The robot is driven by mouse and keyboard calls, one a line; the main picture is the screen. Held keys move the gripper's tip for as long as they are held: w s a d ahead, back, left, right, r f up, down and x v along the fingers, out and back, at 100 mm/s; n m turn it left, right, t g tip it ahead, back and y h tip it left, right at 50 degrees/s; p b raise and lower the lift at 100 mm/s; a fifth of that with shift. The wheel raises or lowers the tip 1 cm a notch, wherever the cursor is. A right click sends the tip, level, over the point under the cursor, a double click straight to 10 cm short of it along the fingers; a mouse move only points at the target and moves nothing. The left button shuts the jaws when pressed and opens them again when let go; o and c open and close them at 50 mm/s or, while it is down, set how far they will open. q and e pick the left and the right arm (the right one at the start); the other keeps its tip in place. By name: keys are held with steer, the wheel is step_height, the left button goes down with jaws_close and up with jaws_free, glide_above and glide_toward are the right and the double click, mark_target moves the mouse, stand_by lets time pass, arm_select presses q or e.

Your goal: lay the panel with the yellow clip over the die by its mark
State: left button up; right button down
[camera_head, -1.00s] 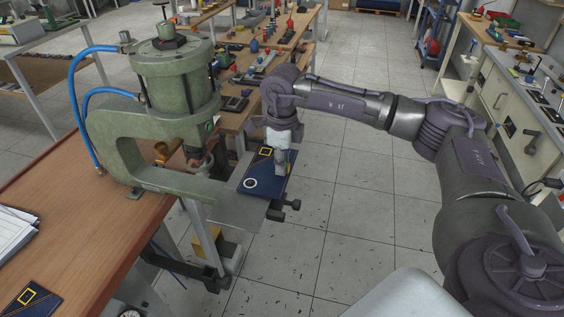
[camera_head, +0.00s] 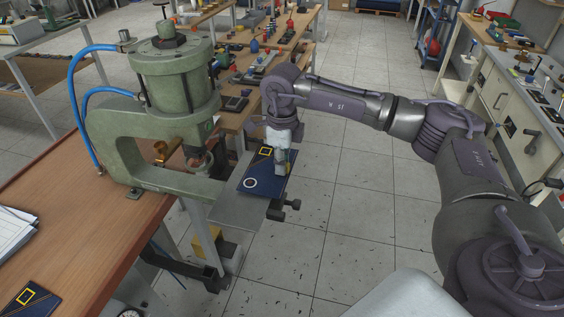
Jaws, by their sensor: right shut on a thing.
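A dark blue panel (camera_head: 262,184) with a yellow square outline and a white ring on its face is in the head view. My right gripper (camera_head: 281,165) is shut on its right part, from above. The panel is at the outer end of a grey metal plate (camera_head: 238,212) that sticks out from the green press (camera_head: 160,120); I cannot tell whether they touch. The press's ram and die area (camera_head: 200,160) is left of the panel, partly hidden by the press frame. My left gripper is not in view.
Another dark blue panel (camera_head: 38,302) with a yellow square lies on the wooden bench (camera_head: 100,235) at the lower left, near white papers (camera_head: 12,232). Blue hoses (camera_head: 72,95) loop beside the press. Dark clamp knobs (camera_head: 292,204) stick out by the plate.

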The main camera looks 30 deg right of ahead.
steer(key=shift+f, duration=0.35)
stand_by(0.3)
steer(key=c, duration=1)
jaws_free()
steer(key=shift+r, duration=0.15)
step_height(320, 180, up, 12)
steer(key=shift+f, duration=0.1)
